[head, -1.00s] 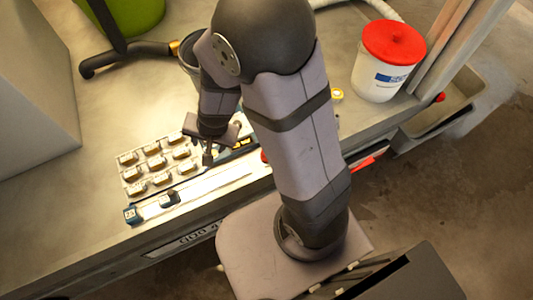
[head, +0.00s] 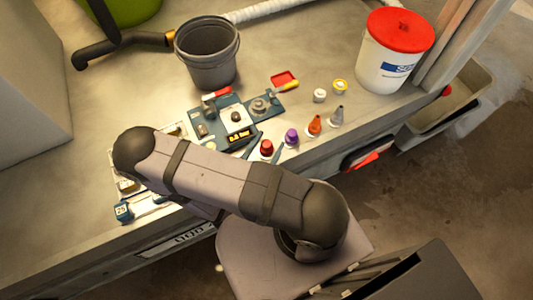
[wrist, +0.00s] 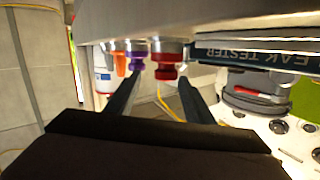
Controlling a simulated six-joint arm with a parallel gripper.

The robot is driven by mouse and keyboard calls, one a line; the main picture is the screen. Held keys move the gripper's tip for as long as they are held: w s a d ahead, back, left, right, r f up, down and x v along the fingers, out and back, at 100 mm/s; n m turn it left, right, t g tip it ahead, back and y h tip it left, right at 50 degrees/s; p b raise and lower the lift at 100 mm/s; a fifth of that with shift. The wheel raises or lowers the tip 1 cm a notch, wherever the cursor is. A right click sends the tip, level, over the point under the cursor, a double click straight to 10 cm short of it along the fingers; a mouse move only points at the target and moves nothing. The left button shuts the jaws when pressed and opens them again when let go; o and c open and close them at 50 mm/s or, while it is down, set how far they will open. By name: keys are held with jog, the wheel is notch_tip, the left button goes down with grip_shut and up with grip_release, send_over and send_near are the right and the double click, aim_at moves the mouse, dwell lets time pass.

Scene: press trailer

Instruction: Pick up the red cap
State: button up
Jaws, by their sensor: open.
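The red cap (head: 266,149) stands on the bench near its front edge, at the left end of a row of coloured pieces. In the wrist view the red cap (wrist: 166,68) shows ahead of my gripper (wrist: 160,82), between the lines of its two dark fingers. My gripper is open, with nothing held between the fingers. In the head view my arm hides most of the gripper; slim dark shapes beside the red cap look like its fingers. I cannot tell whether they touch the cap.
A purple cap (head: 291,136) stands close beside the red one, then an orange piece (head: 314,124) and a grey one (head: 336,115). A blue leak tester (head: 236,118) lies behind. A grey bucket (head: 207,55) and a white red-lidded tub (head: 394,55) stand farther back.

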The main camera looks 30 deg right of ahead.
jog(key=n+t, duration=0.1)
jog(key=f+n+t+b, duration=0.1)
jog(key=shift+w+a+n, duration=0.2)
jog(key=shift+a+n, duration=0.1)
jog(key=shift+n, duration=0.1)
jog(key=shift+x, duration=2.5)
jog(key=shift+w, duration=0.1)
jog(key=shift+c, duration=0.6)
grip_shut()
